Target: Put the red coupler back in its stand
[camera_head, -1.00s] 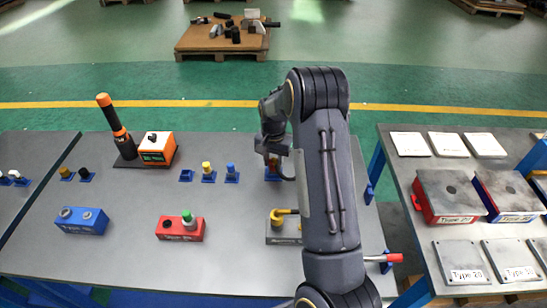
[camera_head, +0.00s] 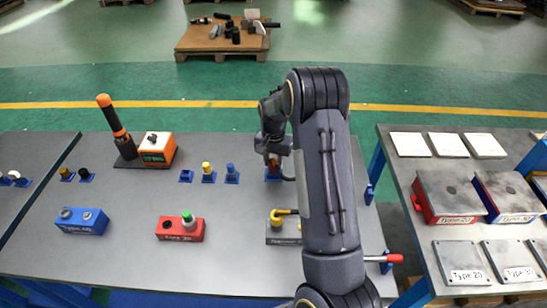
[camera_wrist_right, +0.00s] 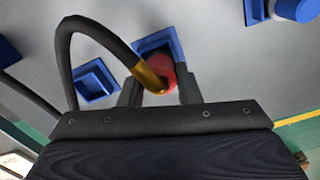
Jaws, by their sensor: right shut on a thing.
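The red coupler (camera_wrist_right: 169,72) shows in the right wrist view with a brass fitting and a black hose looping off to the left. My right gripper (camera_wrist_right: 160,90) is shut on it, one finger on each side. A square blue stand (camera_wrist_right: 153,45) lies right behind the coupler. The coupler covers part of the stand, so I cannot tell whether it sits in it or just above it. In the head view my right gripper (camera_head: 273,153) points down over the blue stand (camera_head: 271,178), and my forearm hides much around it. My left gripper is not in view.
An empty blue stand (camera_head: 186,176) and stands with a yellow coupler (camera_head: 207,169) and a blue coupler (camera_head: 231,170) are to the left. A grey block with a yellow fitting (camera_head: 279,217), a red block (camera_head: 180,231) and a blue block (camera_head: 82,222) stand nearer the front.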

